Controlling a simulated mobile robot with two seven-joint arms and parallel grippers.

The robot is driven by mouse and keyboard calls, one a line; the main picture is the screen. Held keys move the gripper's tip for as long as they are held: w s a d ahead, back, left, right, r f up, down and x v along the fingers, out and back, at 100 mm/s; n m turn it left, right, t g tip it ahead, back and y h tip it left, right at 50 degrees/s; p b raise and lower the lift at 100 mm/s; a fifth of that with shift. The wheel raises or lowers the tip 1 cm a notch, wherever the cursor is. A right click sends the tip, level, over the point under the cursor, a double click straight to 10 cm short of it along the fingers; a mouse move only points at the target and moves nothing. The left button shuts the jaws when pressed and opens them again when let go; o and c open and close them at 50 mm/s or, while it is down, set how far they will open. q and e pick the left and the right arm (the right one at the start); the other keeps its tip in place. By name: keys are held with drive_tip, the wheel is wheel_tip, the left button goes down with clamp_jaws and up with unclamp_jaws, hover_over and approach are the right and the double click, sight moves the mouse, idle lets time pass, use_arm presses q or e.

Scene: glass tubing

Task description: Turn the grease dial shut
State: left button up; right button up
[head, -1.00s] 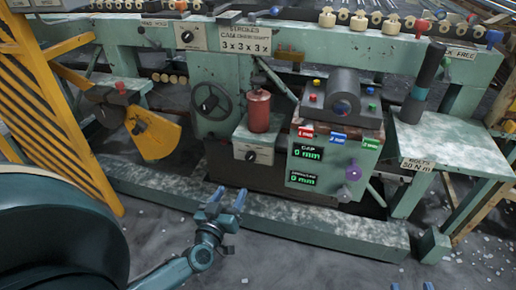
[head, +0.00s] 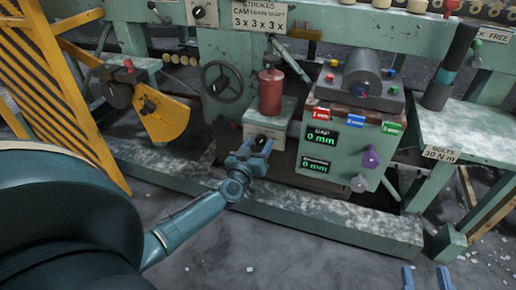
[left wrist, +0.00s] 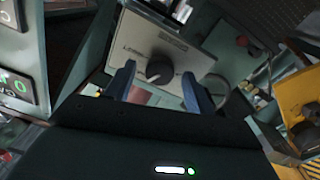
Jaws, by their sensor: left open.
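The grease dial, a dark round knob on a pale labelled plate, shows in the left wrist view (left wrist: 158,72). In the head view the dial (head: 260,139) is on the front of the small box below the red canister (head: 270,92). My left gripper (head: 254,150) is open just in front of it. In the left wrist view the blue fingers of my left gripper (left wrist: 158,88) stand to either side of the knob, and I see no contact. The knob's exact pointer position is too small to read. The fingertips of my right gripper (head: 426,278) show apart and empty at the bottom edge.
A green cabinet (head: 312,178) with displays reading 0 mm and a purple knob (head: 371,158) stands right of the dial. A black handwheel (head: 222,82) is to its left. A low green beam (head: 330,226) runs along the floor in front.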

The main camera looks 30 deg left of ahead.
use_arm(q)
drive_tip(key=shift+w, duration=0.3)
drive_tip(key=shift+c, duration=0.5)
drive_tip(key=c, duration=0.9)
